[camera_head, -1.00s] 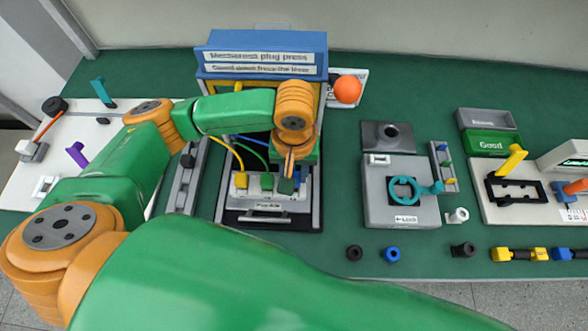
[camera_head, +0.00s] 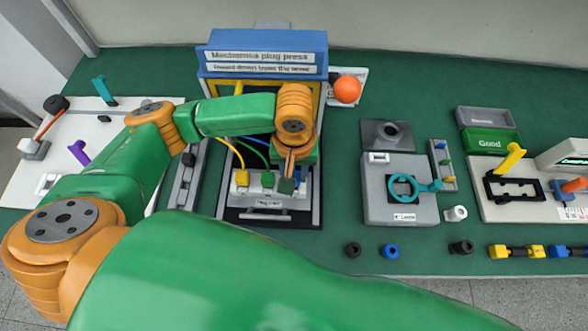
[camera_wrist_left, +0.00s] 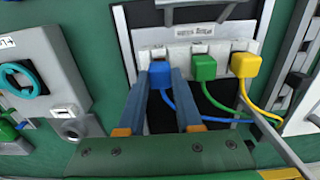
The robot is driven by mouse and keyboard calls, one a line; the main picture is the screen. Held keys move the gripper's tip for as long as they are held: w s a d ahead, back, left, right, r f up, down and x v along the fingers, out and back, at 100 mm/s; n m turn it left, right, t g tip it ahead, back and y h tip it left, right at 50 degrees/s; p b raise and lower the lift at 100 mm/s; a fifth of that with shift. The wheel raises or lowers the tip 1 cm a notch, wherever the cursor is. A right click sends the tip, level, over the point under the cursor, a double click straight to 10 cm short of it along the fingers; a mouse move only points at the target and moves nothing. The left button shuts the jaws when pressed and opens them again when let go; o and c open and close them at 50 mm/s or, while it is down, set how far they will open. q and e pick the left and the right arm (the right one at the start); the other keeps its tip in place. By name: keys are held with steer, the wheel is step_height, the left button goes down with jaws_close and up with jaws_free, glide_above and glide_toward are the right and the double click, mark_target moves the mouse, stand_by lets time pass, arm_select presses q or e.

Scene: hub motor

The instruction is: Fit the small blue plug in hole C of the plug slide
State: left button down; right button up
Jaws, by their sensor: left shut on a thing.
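The small blue plug (camera_wrist_left: 161,74) is between the fingertips of my left gripper (camera_wrist_left: 160,82), which is shut on it. The plug is at the white plug slide (camera_wrist_left: 222,45), at the end of its row, beside a green plug (camera_wrist_left: 204,68) and a yellow plug (camera_wrist_left: 244,65). A blue cable runs from it. I cannot tell how deep it sits, and no hole letters are readable. In the head view my left gripper (camera_head: 289,168) reaches down over the slide (camera_head: 258,201) and mostly hides the blue plug. My right gripper is not in view.
The blue-topped press (camera_head: 262,55) stands behind the slide, with an orange ball (camera_head: 347,90) at its right. A grey fixture with a teal ring (camera_head: 403,187) stands further right. Loose rings (camera_head: 391,251) lie near the front edge.

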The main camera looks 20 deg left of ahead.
arm_select(q)
steer(key=shift+f, duration=0.5)
steer(key=c, duration=0.5)
jaws_free()
steer(key=shift+r, duration=0.1)
step_height(320, 180, up, 7)
steer(key=shift+f, duration=0.1)
